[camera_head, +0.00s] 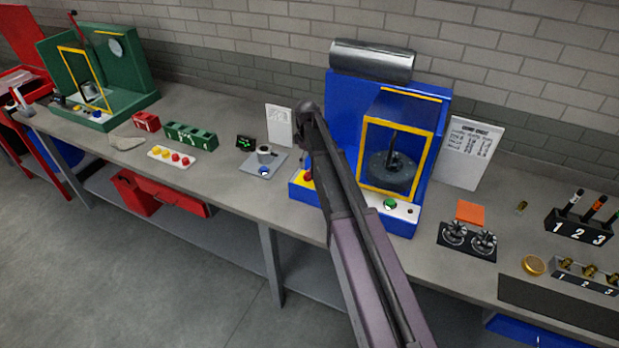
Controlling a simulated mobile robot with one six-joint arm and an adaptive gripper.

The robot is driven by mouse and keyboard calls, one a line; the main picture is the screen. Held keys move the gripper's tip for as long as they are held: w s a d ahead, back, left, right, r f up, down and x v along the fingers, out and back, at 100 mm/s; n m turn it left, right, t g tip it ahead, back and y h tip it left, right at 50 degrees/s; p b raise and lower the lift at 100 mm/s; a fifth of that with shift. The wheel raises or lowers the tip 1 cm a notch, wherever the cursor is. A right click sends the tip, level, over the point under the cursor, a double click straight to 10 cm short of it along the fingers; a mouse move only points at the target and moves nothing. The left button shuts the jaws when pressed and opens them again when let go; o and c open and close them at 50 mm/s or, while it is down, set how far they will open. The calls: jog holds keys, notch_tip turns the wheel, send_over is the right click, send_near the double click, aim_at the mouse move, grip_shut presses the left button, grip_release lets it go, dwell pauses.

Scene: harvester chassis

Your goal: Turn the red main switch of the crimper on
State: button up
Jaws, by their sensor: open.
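The blue machine (345,100), which I take to be the crimper, stands at the back of the bench with a yellow-framed guard. A red knob (308,175), seemingly the main switch, sits on a yellow plate (298,177) at its front left corner. My arm crosses in front and partly covers this corner. The on or off position of the knob cannot be made out. My gripper (302,148) shows only as a small dark part beside the arm's far end, apparently above the knob; its fingers are mostly hidden. It appears empty.
A green button (390,204) is on the blue machine's front right. A grey scale with a cup (264,151) stands left of it; a gauge block (467,241) stands right. A green press (130,75) is at far left. Bare bench lies in front of the scale.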

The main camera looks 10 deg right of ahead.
aim_at(308, 172)
jog(key=shift+f+b, duration=3)
jog(key=shift+f, duration=0.25)
